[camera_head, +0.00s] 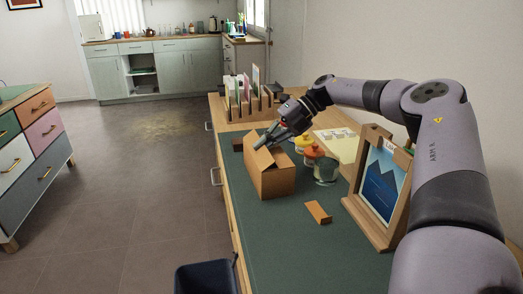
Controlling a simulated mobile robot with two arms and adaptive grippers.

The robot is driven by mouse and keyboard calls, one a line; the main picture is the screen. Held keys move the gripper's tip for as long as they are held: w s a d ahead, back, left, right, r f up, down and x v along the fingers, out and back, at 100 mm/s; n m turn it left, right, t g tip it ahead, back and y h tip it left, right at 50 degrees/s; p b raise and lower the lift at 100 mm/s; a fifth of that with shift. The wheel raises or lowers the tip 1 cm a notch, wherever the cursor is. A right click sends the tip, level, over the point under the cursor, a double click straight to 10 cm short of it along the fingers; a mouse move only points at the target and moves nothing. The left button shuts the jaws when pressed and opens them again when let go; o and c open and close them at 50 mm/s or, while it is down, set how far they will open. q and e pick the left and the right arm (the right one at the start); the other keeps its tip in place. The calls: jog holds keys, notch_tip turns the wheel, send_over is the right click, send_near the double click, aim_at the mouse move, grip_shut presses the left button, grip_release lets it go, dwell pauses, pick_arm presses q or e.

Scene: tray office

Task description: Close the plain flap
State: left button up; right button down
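A brown cardboard box (273,181) stands on the green desk mat near its left edge. Flaps show raised at its top, one tilted panel (260,158) on the left side. Whether any flap carries a mark is too small to tell. My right gripper (264,143) reaches in from the right, with its dark fingers pointing down-left at the top of the box, by the flaps. Whether it touches a flap, and how far its fingers are apart, cannot be told. My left gripper is not in view.
A glass jar (326,171) and orange-lidded pots (311,153) stand close right of the box. A small orange-brown block (318,212) lies in front. A framed picture (382,184) stands at right, under my arm. A wooden file rack (240,108) is behind. The near mat is clear.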

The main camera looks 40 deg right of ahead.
jog(key=shift+d, duration=0.1)
jog(key=c, duration=2.3)
grip_release()
jog(key=o, duration=0.4)
jog(key=shift+s, duration=0.1)
